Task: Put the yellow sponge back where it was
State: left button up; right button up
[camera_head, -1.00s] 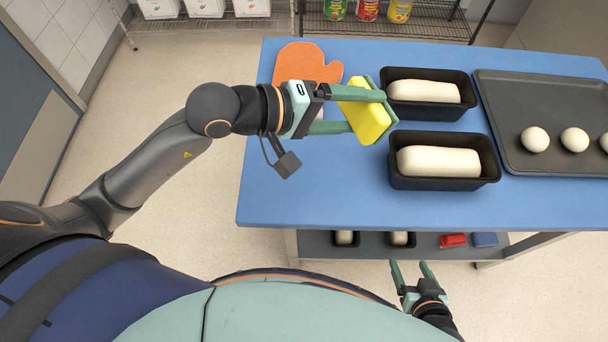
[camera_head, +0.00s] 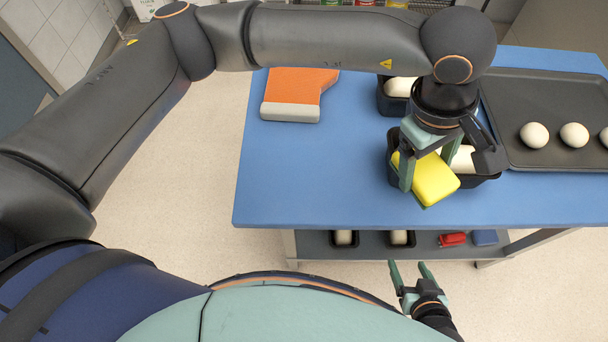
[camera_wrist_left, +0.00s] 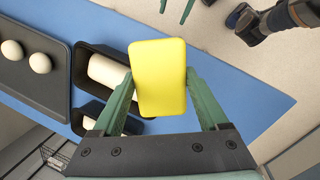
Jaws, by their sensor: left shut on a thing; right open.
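In the left wrist view the sponge (camera_wrist_left: 158,75) sits between both fingers of my left gripper (camera_wrist_left: 160,95). It hides part of the near loaf pan (camera_head: 487,181) and its dough. My right gripper (camera_head: 412,272) is open and empty, low in front of the table.
The blue table (camera_head: 300,180) has clear room at left and front. An orange oven mitt (camera_head: 297,85), a far loaf pan (camera_head: 387,105) and a tray (camera_head: 545,160) with dough balls lie on it. The lower shelf (camera_head: 375,250) holds small pans, a red block (camera_head: 452,239) and a blue block (camera_head: 485,237).

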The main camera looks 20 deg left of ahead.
pick_arm(q)
jog(key=w+a+n+g+y, duration=0.1)
jog(key=w+a+n, duration=0.35)
jog(key=a, duration=0.25)
jog(key=shift+m, duration=0.45)
jog(key=s+a+f+p, duration=0.1)
jog(key=a+f, duration=0.1)
jog(key=a, duration=0.1)
jog(key=s+a+f+p, duration=0.1)
jog(key=a+f, duration=0.2)
jog(key=a, duration=0.1)
jog(key=s+a+f+p, duration=0.1)
jog(key=a+f, duration=0.1)
jog(key=a, duration=0.2)
jog(key=shift+a+f, duration=0.15)
jog(key=shift+f, duration=0.1)
jog(key=shift+s+a+f, duration=0.15)
jog(key=shift+a+f, duration=0.4)
jog(key=shift+f, duration=0.2)
notch_tip(320, 180, down, 3)
jog(key=shift+a+f+p, duration=0.15)
jog(key=shift+f+p, duration=0.05)
jog(key=shift+p, duration=0.15)
jog(key=o, duration=1.2)
jog(key=shift+r, duration=0.1)
